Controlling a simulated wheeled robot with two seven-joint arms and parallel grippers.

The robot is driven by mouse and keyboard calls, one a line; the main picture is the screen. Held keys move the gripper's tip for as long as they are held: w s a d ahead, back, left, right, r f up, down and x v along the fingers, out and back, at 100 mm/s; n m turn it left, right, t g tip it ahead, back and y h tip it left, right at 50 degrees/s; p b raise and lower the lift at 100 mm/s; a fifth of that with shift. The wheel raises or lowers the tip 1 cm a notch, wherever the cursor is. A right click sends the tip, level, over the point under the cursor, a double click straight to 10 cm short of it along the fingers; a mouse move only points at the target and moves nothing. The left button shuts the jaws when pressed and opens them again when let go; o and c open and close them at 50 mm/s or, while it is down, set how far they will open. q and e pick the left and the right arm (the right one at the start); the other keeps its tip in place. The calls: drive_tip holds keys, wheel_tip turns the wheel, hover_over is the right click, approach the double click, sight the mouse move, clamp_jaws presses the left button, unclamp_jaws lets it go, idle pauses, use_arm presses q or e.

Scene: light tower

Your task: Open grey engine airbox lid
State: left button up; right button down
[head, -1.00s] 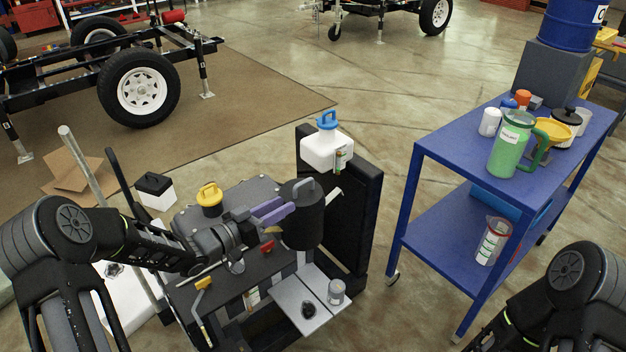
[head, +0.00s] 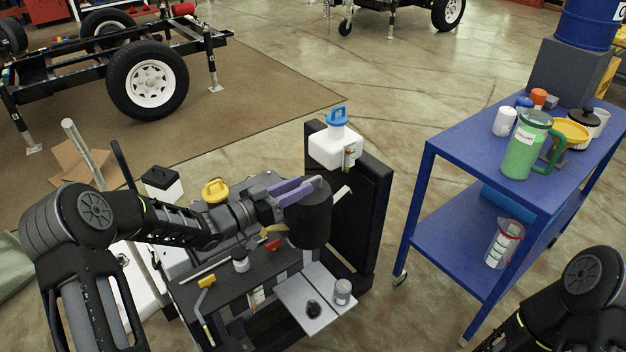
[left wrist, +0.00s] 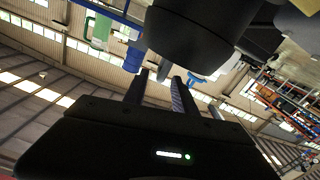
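The airbox is a dark grey, upright cylinder (head: 309,226) at the right end of the engine. A lighter grey handle-like part (head: 320,182) stands on its top, and the lid looks seated. My left gripper (head: 298,191) has purple fingers at the cylinder's top edge, their tips by the grey part. In the left wrist view, the two fingers (left wrist: 160,88) stand apart with a gap between them, and the dark cylinder (left wrist: 195,35) fills the top. I cannot tell whether the tips touch the grey part. My right arm shows at the lower right, but its gripper is out of view.
A white jug with a blue cap (head: 336,147) stands on the black panel behind the airbox. A yellow cap (head: 215,190) is on the engine. A grey tray (head: 318,305) sits in front. A blue cart (head: 450,165) with a green jug (head: 523,150) stands to the right.

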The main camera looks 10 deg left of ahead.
sight(314, 178)
use_arm(q)
drive_tip(key=x, duration=0.5)
clamp_jaws()
drive_tip(key=shift+d, duration=0.1)
idle(1.3)
